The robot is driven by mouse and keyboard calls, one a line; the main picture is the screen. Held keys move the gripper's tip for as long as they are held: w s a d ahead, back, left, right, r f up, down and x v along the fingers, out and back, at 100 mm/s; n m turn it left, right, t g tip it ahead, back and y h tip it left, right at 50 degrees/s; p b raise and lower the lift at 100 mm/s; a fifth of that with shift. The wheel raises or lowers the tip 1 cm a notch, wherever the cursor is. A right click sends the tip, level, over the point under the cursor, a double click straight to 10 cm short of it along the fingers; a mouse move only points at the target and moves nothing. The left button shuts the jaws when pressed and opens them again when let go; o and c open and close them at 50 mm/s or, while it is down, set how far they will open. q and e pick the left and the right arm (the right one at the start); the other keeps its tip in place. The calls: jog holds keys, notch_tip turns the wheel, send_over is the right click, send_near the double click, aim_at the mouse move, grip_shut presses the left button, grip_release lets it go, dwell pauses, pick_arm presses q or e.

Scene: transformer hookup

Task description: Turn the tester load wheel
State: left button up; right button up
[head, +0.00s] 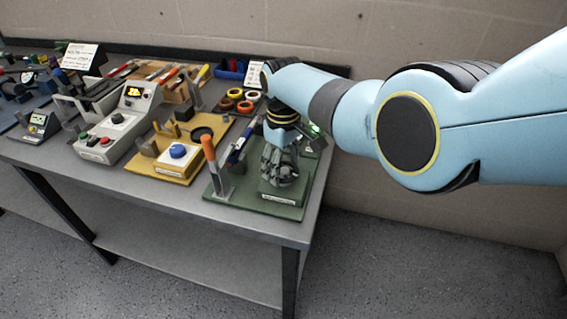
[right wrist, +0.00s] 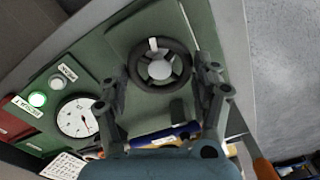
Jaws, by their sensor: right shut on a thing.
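The load wheel (right wrist: 147,51) is a dark spoked ring with a pale hub and a white mark at its rim, seen in the right wrist view. It sits on the green tester panel (right wrist: 200,22). My right gripper (right wrist: 168,80) has one finger on each side of the wheel, shut on it. In the head view the right gripper (head: 281,168) points down over the green tester base (head: 235,203) at the bench's right end and hides the wheel. My left gripper is not in view.
The panel has a round dial (right wrist: 77,118), a lit green lamp (right wrist: 38,99) and an unlit pale lamp (right wrist: 57,82). A yellow board with a blue knob (head: 178,151) lies further left. Tape rolls (head: 245,106) lie behind.

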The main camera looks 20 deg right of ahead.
jog(key=n, duration=0.5)
jog(key=shift+n, duration=0.3)
jog(key=n, duration=0.5)
jog(key=shift+a, duration=0.1)
jog(key=n, duration=0.5)
jog(key=shift+s+n, duration=0.1)
jog(key=shift+n, duration=2.5)
jog(key=o, duration=1.2)
jog(key=shift+s, duration=0.1)
jog(key=shift+o, duration=0.2)
jog(key=shift+r, duration=0.1)
